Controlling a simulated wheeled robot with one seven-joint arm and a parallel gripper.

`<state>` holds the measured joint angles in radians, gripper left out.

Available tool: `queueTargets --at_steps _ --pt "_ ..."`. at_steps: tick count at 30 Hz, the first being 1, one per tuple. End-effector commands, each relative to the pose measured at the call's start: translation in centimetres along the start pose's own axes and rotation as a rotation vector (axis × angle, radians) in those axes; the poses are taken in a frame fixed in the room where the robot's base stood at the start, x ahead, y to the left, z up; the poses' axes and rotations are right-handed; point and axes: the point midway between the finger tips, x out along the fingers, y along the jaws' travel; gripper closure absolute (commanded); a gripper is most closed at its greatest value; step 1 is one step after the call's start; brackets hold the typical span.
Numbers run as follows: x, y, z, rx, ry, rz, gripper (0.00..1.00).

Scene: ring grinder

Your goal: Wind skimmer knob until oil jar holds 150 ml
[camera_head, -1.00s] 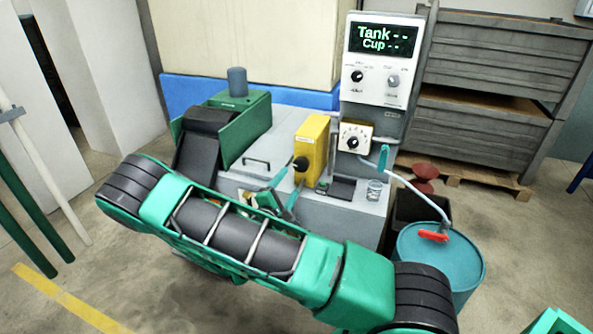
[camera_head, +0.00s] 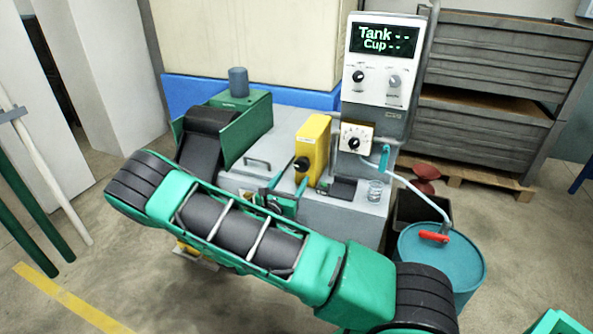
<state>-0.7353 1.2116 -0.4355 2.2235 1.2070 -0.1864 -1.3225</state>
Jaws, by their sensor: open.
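A yellow box (camera_head: 314,142), which looks like the skimmer, stands on the grey machine with a black knob (camera_head: 302,164) on its front. My gripper (camera_head: 286,184) is open just below and in front of this knob, with teal fingers spread left and right. The fingers look empty, and I cannot tell whether they touch anything. A small clear glass jar (camera_head: 375,191) stands on the machine top, right of the yellow box. Its contents are too small to read. The display (camera_head: 385,41) reads "Tank --" and "Cup --".
A white dial panel (camera_head: 355,138) sits right of the yellow box. A pipe (camera_head: 420,193) runs to a teal drum (camera_head: 440,262) with a red handle at the right. A green-sided chute (camera_head: 240,130) is at the left. My arm hides the machine's lower front.

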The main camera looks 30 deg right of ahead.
Motion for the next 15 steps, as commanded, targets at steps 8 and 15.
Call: queueTargets --at_steps 8,15 --pt "5.1 -0.1 0.0 0.003 0.000 -0.003 0.35" --pt "7.8 -0.1 0.0 0.002 0.000 -0.001 0.35"
